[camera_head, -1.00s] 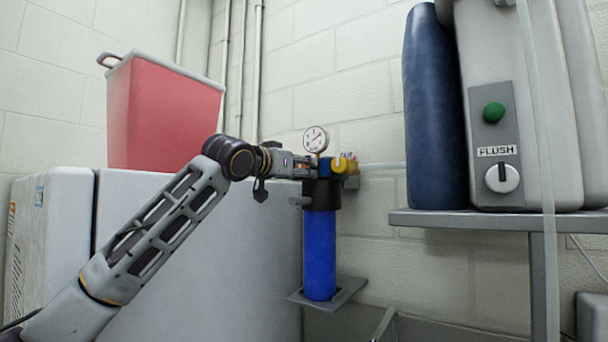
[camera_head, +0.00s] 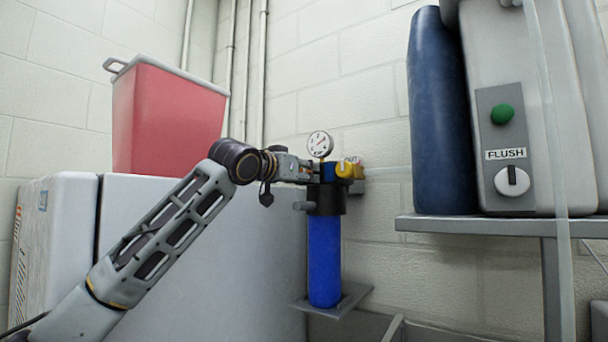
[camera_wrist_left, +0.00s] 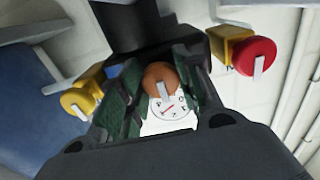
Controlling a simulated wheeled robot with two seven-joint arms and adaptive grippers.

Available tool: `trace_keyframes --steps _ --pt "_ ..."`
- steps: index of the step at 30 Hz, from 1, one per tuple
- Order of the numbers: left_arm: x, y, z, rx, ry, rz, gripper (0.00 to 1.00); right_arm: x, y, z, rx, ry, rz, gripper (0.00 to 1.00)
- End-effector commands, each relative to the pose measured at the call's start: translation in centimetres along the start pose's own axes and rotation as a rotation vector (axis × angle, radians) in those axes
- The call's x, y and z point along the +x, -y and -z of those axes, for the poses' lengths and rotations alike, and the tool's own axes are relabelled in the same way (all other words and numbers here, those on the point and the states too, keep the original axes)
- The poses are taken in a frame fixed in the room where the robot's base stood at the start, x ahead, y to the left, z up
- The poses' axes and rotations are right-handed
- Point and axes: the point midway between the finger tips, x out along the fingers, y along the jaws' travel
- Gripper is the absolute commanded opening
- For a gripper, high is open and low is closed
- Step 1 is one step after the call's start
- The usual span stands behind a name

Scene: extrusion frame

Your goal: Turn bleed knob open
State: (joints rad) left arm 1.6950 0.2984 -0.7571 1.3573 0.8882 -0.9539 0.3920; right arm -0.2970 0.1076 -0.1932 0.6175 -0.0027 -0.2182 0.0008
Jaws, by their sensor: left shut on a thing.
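A blue filter housing (camera_head: 324,262) with a black cap stands upright by the wall, with a round gauge (camera_head: 320,144) on top. My left gripper (camera_head: 308,171) reaches its head from the left. In the left wrist view an orange-brown knob (camera_wrist_left: 159,80) with a pale pointer sits between the green-padded fingers, which are shut on it. The gauge face (camera_wrist_left: 170,108) shows just behind it. A yellow knob (camera_wrist_left: 80,100) is to the left and a red knob (camera_wrist_left: 254,57) to the right, both apart from the fingers. The orange-brown knob is hidden in the head view. My right gripper is out of view.
A red bin (camera_head: 168,118) stands on a white cabinet (camera_head: 245,215) behind my left arm. A grey shelf (camera_head: 480,226) at the right holds a dark blue cylinder (camera_head: 437,115) and a pale unit (camera_head: 553,110) marked FLUSH. Bare wall lies between filter and shelf.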

Motion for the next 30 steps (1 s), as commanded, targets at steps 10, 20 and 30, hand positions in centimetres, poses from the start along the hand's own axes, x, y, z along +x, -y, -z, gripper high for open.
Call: trace_keyframes --steps 10,20,30 --pt "0.0 -0.1 0.0 -0.078 0.001 -0.001 0.1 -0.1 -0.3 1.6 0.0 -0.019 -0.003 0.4" --pt "0.1 -0.2 0.0 -0.304 0.001 -0.003 0.1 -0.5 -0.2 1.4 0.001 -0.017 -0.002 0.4" --pt "0.1 -0.2 0.0 -0.625 0.003 -0.002 0.1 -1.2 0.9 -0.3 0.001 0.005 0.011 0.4"
